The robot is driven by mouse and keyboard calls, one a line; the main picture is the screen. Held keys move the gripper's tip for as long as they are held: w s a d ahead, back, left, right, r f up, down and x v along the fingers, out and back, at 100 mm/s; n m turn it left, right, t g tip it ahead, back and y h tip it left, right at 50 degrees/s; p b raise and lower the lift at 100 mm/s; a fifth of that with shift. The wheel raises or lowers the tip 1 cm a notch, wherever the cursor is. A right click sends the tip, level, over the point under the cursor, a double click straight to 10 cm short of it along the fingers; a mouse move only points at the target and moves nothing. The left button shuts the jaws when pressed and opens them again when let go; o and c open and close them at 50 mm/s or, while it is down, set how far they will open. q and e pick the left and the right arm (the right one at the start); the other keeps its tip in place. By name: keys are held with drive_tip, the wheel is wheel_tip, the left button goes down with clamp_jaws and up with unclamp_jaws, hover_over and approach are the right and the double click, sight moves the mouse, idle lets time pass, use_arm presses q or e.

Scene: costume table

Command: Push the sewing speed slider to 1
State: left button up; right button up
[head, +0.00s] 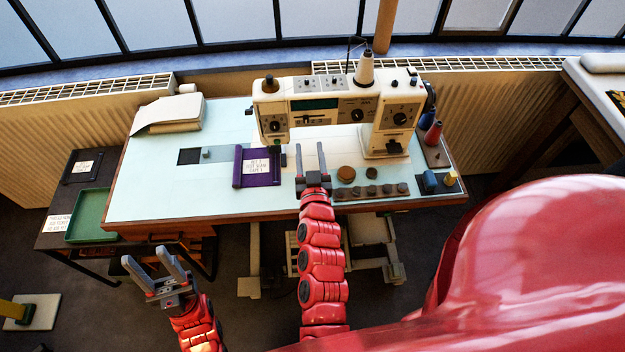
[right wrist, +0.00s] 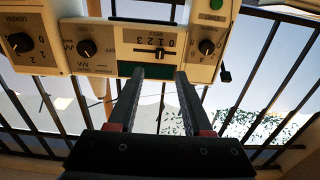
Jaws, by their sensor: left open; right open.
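The sewing machine (head: 335,102) stands at the back of the table. Its speed slider (right wrist: 160,52) shows in the right wrist view, which looks upside down, as a dark knob on a track beside a scale with digits 0 to 3. I cannot tell exactly which digit the knob is at. The slider is small in the head view (head: 308,120). My right gripper (head: 311,152) is open and empty in front of the machine, its fingers pointing at the slider panel, apart from it. It also shows in the right wrist view (right wrist: 158,80). My left gripper (head: 160,262) is open and empty, low before the table.
Dials (right wrist: 87,48) flank the slider. On the pale table (head: 140,190) are a purple labelled holder (head: 258,167), a round brown disc (head: 346,174), a row of small dark knobs (head: 371,191) and papers (head: 168,115). A green tray (head: 90,235) is on the left. The table's left front is clear.

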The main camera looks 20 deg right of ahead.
drive_tip(key=v, duration=0.8)
drive_tip(key=shift+s, duration=0.25)
drive_tip(key=shift+a+r, duration=0.1)
